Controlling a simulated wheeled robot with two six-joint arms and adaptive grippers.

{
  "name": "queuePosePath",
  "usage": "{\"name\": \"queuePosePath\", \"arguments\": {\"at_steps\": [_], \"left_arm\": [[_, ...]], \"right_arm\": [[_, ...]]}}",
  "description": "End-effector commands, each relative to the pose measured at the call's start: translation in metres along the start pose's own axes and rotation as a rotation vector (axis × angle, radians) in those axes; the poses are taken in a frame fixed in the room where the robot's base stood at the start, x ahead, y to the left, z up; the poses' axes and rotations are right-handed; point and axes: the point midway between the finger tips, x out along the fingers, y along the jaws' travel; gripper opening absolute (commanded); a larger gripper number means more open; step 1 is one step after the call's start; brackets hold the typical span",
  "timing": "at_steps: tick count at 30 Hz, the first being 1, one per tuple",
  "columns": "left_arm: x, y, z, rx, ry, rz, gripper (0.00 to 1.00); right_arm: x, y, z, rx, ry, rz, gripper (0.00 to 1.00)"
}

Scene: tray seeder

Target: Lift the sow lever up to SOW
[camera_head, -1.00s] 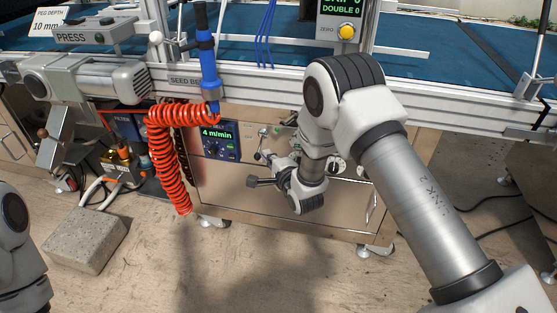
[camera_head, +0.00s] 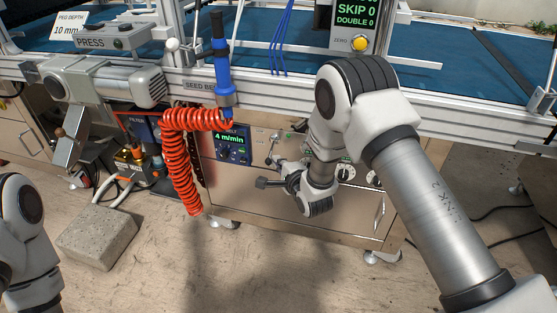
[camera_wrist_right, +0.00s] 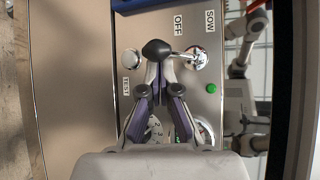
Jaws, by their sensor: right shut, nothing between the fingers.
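The sow lever has a black knob (camera_wrist_right: 157,49) on a chrome stem, beside the OFF and SOW labels in the right wrist view. In the head view the lever (camera_head: 271,150) stands out from the steel control panel, its knob close to my right gripper (camera_head: 279,166). In the wrist view my right gripper (camera_wrist_right: 158,80) is shut and empty, its fingertips right at the knob; I cannot tell whether they touch it. My left gripper is out of view; only part of my left arm shows at the lower left.
A belt speed display (camera_head: 231,144) reads 4 m/min left of the lever. A coiled red hose (camera_head: 178,165) hangs further left. A green light (camera_wrist_right: 211,88) and chrome TEST button (camera_wrist_right: 131,60) sit near the lever. A concrete block (camera_head: 97,236) lies on the floor.

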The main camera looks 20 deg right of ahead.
Motion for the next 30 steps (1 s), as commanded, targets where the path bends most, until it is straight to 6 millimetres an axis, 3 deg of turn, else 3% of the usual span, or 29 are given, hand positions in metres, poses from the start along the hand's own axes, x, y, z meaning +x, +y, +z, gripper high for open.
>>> {"name": "queuePosePath", "arguments": {"at_steps": [8,21,30], "left_arm": [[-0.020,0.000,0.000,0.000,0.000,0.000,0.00],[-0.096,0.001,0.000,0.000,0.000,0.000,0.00],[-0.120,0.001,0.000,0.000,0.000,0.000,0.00]], "right_arm": [[-0.003,-0.008,0.003,0.037,-0.001,0.049,0.00],[-0.012,-0.033,0.009,0.233,0.000,0.301,0.00],[-0.014,-0.041,0.011,0.260,-0.001,0.337,0.00]]}}
